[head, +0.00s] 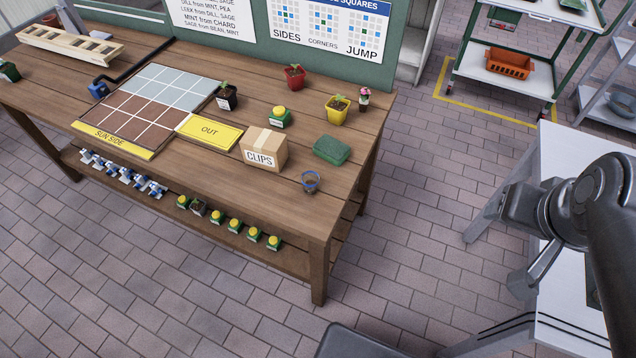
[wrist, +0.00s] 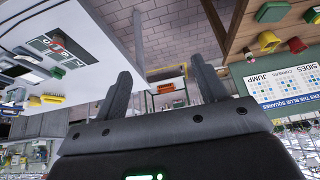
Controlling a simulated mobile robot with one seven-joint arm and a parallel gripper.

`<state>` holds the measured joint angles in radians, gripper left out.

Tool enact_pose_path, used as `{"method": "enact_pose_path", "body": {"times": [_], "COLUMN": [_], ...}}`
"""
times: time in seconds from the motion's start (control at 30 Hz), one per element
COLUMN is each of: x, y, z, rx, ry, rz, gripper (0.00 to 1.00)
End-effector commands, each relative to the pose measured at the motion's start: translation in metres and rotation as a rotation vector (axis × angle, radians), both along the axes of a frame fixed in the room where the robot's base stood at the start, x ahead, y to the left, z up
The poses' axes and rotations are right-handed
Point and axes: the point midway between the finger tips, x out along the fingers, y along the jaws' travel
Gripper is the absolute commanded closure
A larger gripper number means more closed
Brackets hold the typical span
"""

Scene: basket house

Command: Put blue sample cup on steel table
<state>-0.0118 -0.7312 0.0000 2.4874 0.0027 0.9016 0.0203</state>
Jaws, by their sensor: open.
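A small translucent blue cup (head: 311,181) stands upright near the front right corner of the wooden bench (head: 250,200). A pale grey table (head: 572,150), which looks like the steel table, is at the right of the head view, partly hidden behind my arm. A pale tabletop (wrist: 100,25), apparently the same table, is at the left of the upside-down wrist view. My gripper (wrist: 162,88) is open in the wrist view, with nothing between its fingers. It is well apart from the cup, and its fingers do not show in the head view.
Near the cup are a CLIPS box (head: 263,150), a green container (head: 332,150) and a yellow pot (head: 337,110). Brick floor (head: 420,230) separates bench and table. A cart with an orange basket (head: 510,63) stands behind. The pale tabletop holds a marked board (wrist: 62,47).

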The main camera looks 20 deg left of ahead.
Motion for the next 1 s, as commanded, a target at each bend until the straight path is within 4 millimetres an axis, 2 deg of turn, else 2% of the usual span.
{"method": "enact_pose_path", "body": {"times": [0.17, 0.27, 0.57, 0.8, 1.0], "x": [0.030, 0.052, 0.112, 0.148, 0.164], "y": [0.023, 0.043, 0.120, 0.196, 0.266], "z": [0.004, 0.004, -0.011, -0.043, -0.081], "rx": [0.061, 0.103, 0.198, 0.229, 0.228], "ry": [0.060, 0.108, 0.260, 0.385, 0.482], "rz": [-0.030, -0.062, -0.174, -0.278, -0.372], "gripper": [0.35, 0.35, 0.35, 0.35, 0.35]}}
